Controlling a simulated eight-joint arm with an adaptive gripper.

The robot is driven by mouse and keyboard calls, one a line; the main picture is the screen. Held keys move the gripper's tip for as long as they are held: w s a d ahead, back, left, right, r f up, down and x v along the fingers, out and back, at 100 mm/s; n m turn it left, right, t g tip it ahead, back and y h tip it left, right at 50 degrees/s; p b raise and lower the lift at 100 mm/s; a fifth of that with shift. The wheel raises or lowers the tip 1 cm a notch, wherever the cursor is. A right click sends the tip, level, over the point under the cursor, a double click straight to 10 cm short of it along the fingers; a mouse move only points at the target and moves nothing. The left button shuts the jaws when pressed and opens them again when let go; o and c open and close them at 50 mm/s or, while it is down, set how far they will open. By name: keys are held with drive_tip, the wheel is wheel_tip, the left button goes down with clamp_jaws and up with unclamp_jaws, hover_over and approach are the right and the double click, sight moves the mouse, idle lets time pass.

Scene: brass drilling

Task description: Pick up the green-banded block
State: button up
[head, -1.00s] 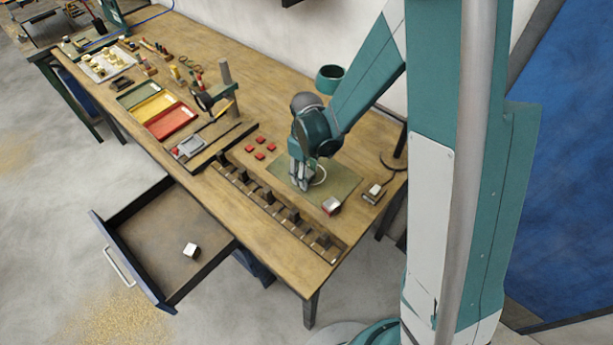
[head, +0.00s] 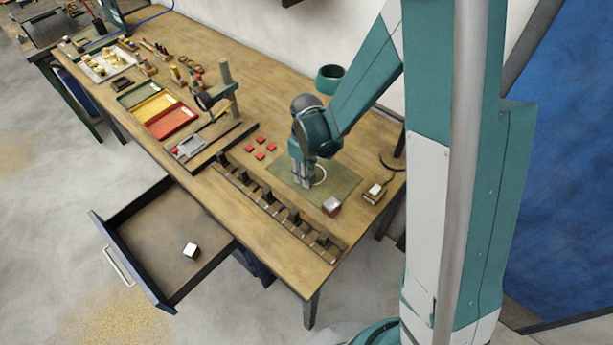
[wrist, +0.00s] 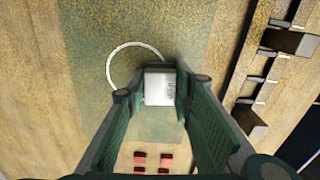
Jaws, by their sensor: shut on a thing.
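My gripper (head: 303,184) points down over the green mat (head: 343,182) on the workbench. In the wrist view my gripper (wrist: 161,88) is shut on a small block (wrist: 158,87) with a whitish top bearing faint dark marks. The block's sides are mostly hidden, so I cannot clearly see a green band. The fingers hide the block in the head view. I cannot tell whether it still touches the mat. A white ring (wrist: 113,57) lies flat on the mat beside the block.
Several red pieces (head: 260,155) lie left of the mat. A dark slotted rail (head: 270,205) runs along the front. A white-topped block (head: 191,250) lies in the open drawer.

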drive_tip(key=shift+r, duration=0.1)
clamp_jaws()
drive_tip(key=shift+r, duration=4.9)
